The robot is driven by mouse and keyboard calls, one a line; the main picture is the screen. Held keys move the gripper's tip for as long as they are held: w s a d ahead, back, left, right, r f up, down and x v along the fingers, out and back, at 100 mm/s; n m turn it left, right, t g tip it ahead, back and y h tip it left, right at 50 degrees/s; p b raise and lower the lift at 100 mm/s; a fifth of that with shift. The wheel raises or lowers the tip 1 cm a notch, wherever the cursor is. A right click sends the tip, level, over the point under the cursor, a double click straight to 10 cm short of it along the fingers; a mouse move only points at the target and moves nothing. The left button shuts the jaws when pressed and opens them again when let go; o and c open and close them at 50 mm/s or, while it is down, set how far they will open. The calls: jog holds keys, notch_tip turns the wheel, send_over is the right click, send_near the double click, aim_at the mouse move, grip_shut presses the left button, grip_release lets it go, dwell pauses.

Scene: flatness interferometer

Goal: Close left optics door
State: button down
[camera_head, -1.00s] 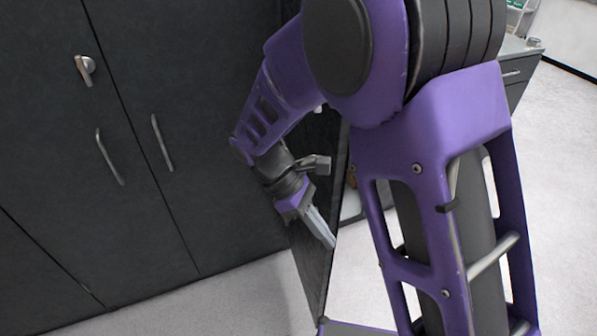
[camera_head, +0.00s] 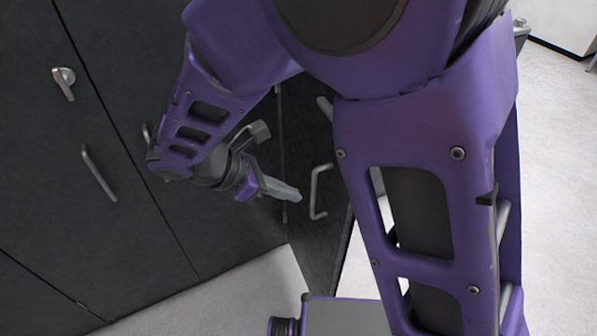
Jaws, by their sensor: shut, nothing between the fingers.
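A dark door panel (camera_head: 323,238) stands out at an angle from the cabinet front, right of the corner and partly hidden behind my arm. It appears to be the open optics door; no label shows. A grey bar handle (camera_head: 316,192) is on its visible face. My gripper (camera_head: 294,194) is shut and empty, with its fingers pointing right, just left of that handle in the picture. I cannot tell whether the fingertips touch the door.
Dark cabinet doors (camera_head: 60,180) at the left look shut, with a bar handle (camera_head: 97,172) and a latch knob (camera_head: 65,80). My purple arm covers much of the middle and right. Pale floor (camera_head: 555,180) is clear at the right.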

aim_at(343, 200)
jog(key=x, duration=0.3)
jog(key=d+r+x, duration=0.1)
jog(key=x, duration=0.6)
jog(key=shift+w+d+r, duration=0.25)
jog(key=shift+w+d, duration=0.3)
jog(key=shift+d, duration=0.15)
jog(key=shift+w, duration=0.1)
